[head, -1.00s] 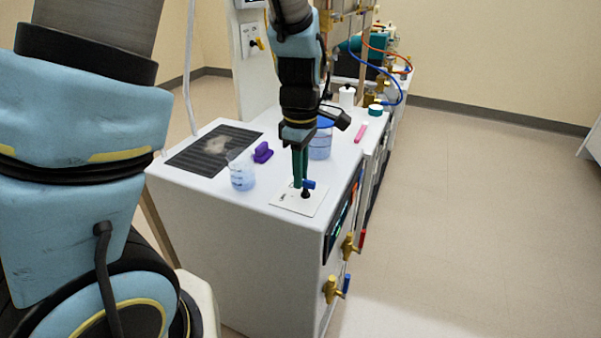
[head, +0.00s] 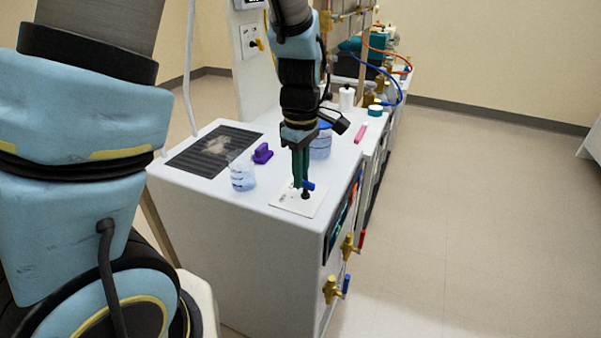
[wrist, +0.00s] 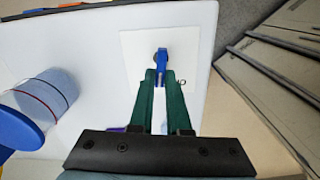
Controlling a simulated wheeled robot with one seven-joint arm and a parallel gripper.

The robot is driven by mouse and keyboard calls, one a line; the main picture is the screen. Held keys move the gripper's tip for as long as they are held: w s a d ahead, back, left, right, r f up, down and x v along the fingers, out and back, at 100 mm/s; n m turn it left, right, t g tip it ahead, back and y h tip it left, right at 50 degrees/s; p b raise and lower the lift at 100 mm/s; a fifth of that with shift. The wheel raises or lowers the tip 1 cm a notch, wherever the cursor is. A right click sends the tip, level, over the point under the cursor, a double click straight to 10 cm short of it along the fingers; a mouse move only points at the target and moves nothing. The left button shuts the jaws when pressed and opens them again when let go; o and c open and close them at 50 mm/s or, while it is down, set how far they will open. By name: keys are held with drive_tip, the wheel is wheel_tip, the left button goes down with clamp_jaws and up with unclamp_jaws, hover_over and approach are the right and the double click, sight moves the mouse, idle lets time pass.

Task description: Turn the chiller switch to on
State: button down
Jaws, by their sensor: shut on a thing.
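The chiller switch is a blue lever (wrist: 161,60) on a black base, set in a white plate (head: 298,202) on the top of the white cabinet. It also shows in the head view as a small blue handle (head: 309,186) beside my fingertips. My gripper (head: 301,182) points down over the plate, and its green fingers are shut on the blue lever. In the wrist view the fingertips (wrist: 161,76) sit on both sides of the lever. The plate's lettering is partly hidden by a finger and too small to read fully.
A beaker with blue liquid (head: 242,175) and a purple object (head: 262,153) stand left of the plate. A blue-lidded container (head: 320,147) is behind my gripper. Brass valves (head: 331,290) stick out of the cabinet's front. The floor at right is clear.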

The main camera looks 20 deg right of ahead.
drive_tip(key=shift+w+d+m, duration=0.1)
drive_tip(key=shift+d+m, duration=0.1)
drive_tip(key=shift+m, duration=1.9)
drive_tip(key=c, duration=0.9)
unclamp_jaws()
wheel_tip(320, 180, up, 11)
drive_tip(key=shift+f+b, duration=0.1)
drive_tip(key=shift+b, duration=0.2)
drive_tip(key=shift+a, duration=0.1)
